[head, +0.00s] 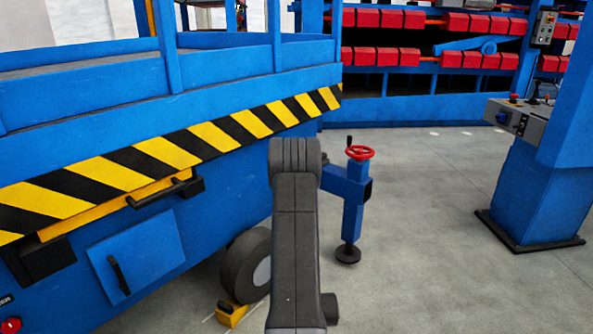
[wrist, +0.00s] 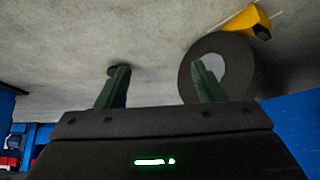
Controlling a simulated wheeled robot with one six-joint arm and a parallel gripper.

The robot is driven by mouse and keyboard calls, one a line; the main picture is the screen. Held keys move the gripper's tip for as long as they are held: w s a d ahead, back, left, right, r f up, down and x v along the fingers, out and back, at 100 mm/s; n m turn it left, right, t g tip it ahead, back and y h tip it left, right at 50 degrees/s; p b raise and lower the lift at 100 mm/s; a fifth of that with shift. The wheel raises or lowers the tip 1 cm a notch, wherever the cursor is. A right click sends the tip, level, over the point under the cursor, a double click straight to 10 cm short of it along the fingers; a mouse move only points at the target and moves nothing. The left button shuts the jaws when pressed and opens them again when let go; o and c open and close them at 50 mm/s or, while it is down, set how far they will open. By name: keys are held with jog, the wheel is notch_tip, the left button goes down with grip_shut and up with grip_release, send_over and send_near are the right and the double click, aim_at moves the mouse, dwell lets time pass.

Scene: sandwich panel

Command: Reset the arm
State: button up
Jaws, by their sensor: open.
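My gripper (wrist: 160,86) shows in the wrist view with its two green fingers apart and nothing between them. Behind the fingers is the grey floor, with a dark wheel (wrist: 240,55) with a pale hub behind the right finger. In the head view my dark grey arm rises from the bottom middle and hides my gripper. The arm stands in front of the gap between the wheel (head: 243,268) and a blue support leg with a red handwheel (head: 359,152).
A blue machine with a yellow-black striped edge (head: 160,150) fills the left side. A yellow chock (head: 231,314) sits by the wheel. A blue post with a control box (head: 520,118) stands at right. Racks with red blocks (head: 375,57) are at the back. Floor (head: 425,220) between leg and post is clear.

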notch_tip(320, 180, down, 5)
jog(key=w+a, duration=0.2)
jog(key=shift+w+a+t+y+b, duration=0.3)
jog(key=shift+a+y+b, duration=0.05)
jog(key=shift+a+y, duration=0.05)
